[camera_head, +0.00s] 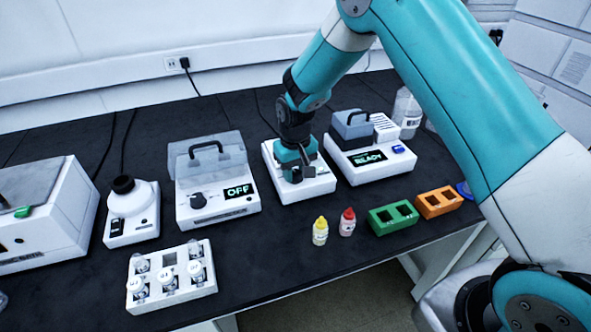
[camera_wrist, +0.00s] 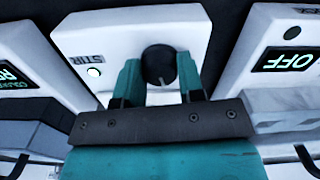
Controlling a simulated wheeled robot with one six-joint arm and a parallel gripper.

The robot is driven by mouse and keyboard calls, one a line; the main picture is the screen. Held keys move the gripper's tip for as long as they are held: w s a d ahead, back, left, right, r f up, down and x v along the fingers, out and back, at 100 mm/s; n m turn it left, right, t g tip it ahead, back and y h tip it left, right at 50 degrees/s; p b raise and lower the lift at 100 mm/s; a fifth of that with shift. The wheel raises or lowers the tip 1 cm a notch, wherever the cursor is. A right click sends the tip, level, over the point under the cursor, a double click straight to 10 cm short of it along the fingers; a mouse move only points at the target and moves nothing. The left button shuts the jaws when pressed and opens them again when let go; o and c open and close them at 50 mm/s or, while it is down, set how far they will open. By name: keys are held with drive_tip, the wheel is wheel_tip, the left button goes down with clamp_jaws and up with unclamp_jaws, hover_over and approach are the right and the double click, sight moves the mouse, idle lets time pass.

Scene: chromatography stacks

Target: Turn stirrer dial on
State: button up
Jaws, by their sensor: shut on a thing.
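The stirrer (camera_head: 318,187) is a flat white box on the dark bench, between the machine reading OFF and the machine reading READY. In the wrist view the stirrer (camera_wrist: 115,30) shows the label STIR, a lit round light and a black round dial (camera_wrist: 159,65). My gripper (camera_wrist: 159,72) is shut on the dial, with one teal finger at each side of it. In the head view my gripper (camera_head: 292,173) reaches down onto the stirrer and hides the dial.
The machine reading OFF (camera_head: 190,210) stands left of the stirrer, and the READY machine (camera_head: 372,172) right. In front are a yellow-capped bottle (camera_head: 320,232), a red-capped bottle (camera_head: 347,224), a green rack (camera_head: 380,221), an orange rack (camera_head: 427,209) and a white vial rack (camera_head: 145,300).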

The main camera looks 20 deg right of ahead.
sight(295, 173)
drive_tip(key=shift+m, duration=1)
drive_tip(key=o, duration=0.9)
wheel_tip(295, 173, up, 18)
drive_tip(key=shift+f+b, duration=0.25)
drive_tip(key=shift+b, duration=0.15)
drive_tip(key=shift+s+a, duration=0.1)
drive_tip(key=s+a+r+n+y, duration=0.1)
drive_tip(key=s+r+n, duration=0.1)
drive_tip(key=s, duration=0.8)
drive_tip(key=s+a+r+n+y+p, duration=0.1)
drive_tip(key=s+a+r+n, duration=0.1)
drive_tip(key=s, duration=0.8)
drive_tip(key=s+a+r+n+y, duration=0.1)
drive_tip(key=s+r+n+y, duration=0.1)
drive_tip(key=s, duration=0.8)
drive_tip(key=shift+s+a+r+n+p, duration=0.1)
drive_tip(key=shift+s+r+n+p, duration=0.1)
drive_tip(key=shift+r+n, duration=0.35)
drive_tip(key=shift+s+a+r+n+p, duration=0.1)
drive_tip(key=shift+s+r+n+p, duration=0.1)
drive_tip(key=shift+r+n, duration=0.3)
